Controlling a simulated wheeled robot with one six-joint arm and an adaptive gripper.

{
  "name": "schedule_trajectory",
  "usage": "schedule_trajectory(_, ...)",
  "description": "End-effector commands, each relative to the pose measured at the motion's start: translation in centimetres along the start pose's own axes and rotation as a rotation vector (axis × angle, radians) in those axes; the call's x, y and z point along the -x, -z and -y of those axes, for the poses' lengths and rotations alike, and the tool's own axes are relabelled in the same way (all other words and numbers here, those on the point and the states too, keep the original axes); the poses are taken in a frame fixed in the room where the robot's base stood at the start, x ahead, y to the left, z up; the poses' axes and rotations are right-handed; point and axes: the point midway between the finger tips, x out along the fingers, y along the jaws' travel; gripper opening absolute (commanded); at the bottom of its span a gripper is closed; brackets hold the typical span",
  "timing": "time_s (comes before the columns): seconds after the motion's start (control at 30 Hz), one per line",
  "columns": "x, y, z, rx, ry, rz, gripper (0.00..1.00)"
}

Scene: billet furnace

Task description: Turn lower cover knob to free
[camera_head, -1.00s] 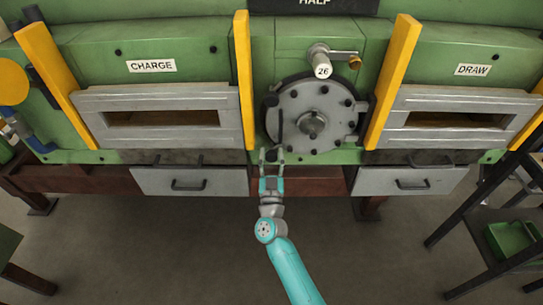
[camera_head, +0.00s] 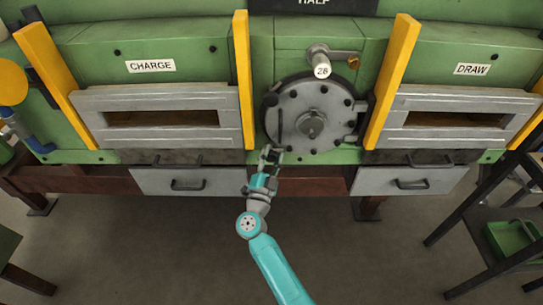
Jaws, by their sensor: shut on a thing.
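The round grey cover (camera_head: 325,105), ringed with dark bolts, is closed on the green furnace front, with a hub at its middle. My gripper (camera_head: 271,155) is at the cover's lower left edge, tilted up and to the right. It is shut on the small dark lower cover knob, which is mostly hidden between the fingers. I cannot tell the knob's exact angle. A second dark knob (camera_head: 271,100) shows at the cover's upper left edge, clear of my gripper.
A yellow post (camera_head: 243,80) stands left of the cover, another (camera_head: 393,80) to its right. Grey drawers (camera_head: 190,181) with handles lie below. A white-ended peephole fitting (camera_head: 320,66) juts out above. The floor in front is open.

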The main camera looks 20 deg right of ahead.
Motion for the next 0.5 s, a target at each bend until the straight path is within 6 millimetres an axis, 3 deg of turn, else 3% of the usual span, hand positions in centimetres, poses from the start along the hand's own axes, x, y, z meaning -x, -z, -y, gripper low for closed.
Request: schedule_trajectory(0.5, 0.02, 0.0, -0.15, -0.453, -0.187, -0.001, 0.08)
